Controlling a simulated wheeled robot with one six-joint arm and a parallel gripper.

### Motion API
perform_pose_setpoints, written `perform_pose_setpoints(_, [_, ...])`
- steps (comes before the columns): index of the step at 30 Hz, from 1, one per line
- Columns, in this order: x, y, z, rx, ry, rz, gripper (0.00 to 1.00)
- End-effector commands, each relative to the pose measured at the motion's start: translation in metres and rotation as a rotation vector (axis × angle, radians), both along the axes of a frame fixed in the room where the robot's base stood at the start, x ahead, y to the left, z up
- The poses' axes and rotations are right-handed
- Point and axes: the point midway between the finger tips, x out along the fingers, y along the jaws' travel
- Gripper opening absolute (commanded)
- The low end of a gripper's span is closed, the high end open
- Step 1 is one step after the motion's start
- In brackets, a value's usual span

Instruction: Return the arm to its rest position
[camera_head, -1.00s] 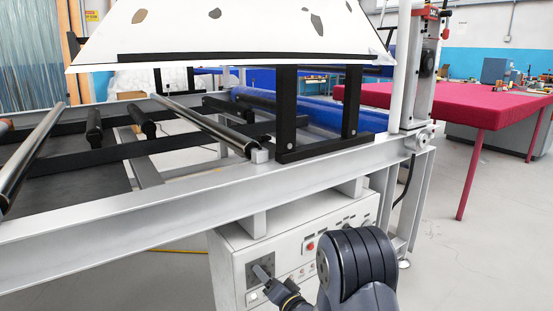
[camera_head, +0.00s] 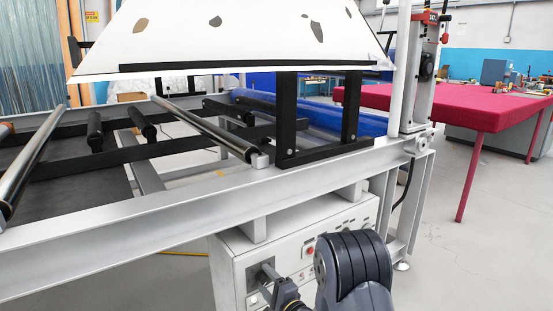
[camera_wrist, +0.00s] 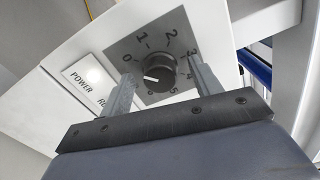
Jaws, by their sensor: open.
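My gripper (camera_wrist: 165,82) is in the wrist view, its two grey fingers apart on either side of a round black knob (camera_wrist: 162,71). I cannot tell whether they touch it; nothing shows as held. The knob's white pointer points left, a little below the 0 on its grey numbered dial plate (camera_wrist: 126,47). In the head view my gripper (camera_head: 268,272) is small, low in the picture, in front of the dial plate on the white control cabinet (camera_head: 228,268). My arm reaches forward to the cabinet.
A grey metal frame (camera_head: 110,233) with rollers stands above the cabinet and crosses the left side. A white board (camera_head: 255,45) on black supports is above it. A red-topped table (camera_head: 415,104) stands back right. Floor (camera_head: 450,260) at lower right is clear.

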Motion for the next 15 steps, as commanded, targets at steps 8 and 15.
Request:
perform_pose_setpoints(8, [0.0001, 0.0000, 0.0019, 0.183, 0.124, 0.000, 0.60])
perform_pose_setpoints(15, [0.0003, 0.0000, 0.0009, 0.275, 0.184, 0.000, 0.60])
